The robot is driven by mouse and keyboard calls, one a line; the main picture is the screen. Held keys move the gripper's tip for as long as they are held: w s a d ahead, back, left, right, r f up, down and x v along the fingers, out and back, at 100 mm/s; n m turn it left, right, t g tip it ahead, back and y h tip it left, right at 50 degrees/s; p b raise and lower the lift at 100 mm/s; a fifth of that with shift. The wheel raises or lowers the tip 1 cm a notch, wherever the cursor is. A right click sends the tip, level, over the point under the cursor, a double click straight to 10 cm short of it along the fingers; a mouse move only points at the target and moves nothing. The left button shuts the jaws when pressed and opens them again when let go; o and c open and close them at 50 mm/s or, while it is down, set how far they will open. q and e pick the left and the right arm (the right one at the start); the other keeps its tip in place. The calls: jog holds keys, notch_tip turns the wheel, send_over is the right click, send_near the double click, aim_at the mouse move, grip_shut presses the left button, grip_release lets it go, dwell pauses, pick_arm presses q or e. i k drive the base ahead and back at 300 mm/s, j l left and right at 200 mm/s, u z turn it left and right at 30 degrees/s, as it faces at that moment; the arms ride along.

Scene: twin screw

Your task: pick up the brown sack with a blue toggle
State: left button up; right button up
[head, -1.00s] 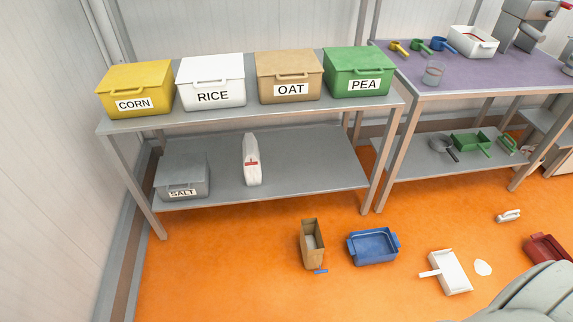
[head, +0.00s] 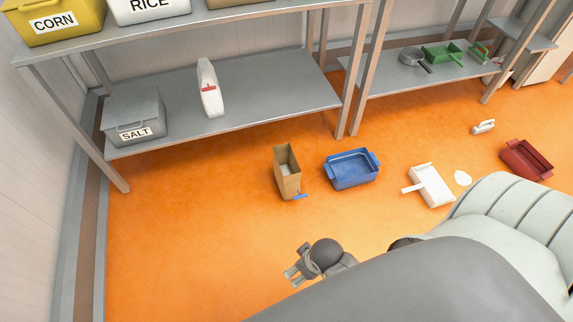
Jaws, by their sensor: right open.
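The brown sack (head: 289,183) stands upright and open-topped on the orange floor in the head view, with something pale inside. A blue toggle (head: 300,196) shows at its lower front right. My right gripper (head: 291,275) is open and empty. In the picture it is below the sack, apart from it. My left gripper is not in view.
A blue tray (head: 351,180) lies just right of the sack. A white dustpan (head: 432,186), a white spill (head: 463,178) and a red tray (head: 527,160) lie further right. The shelf rack (head: 240,116) holds a grey SALT bin (head: 134,116) and a white sack (head: 210,90). Floor left of the sack is clear.

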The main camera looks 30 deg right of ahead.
aim_at(288, 173)
jog(key=z, duration=0.95)
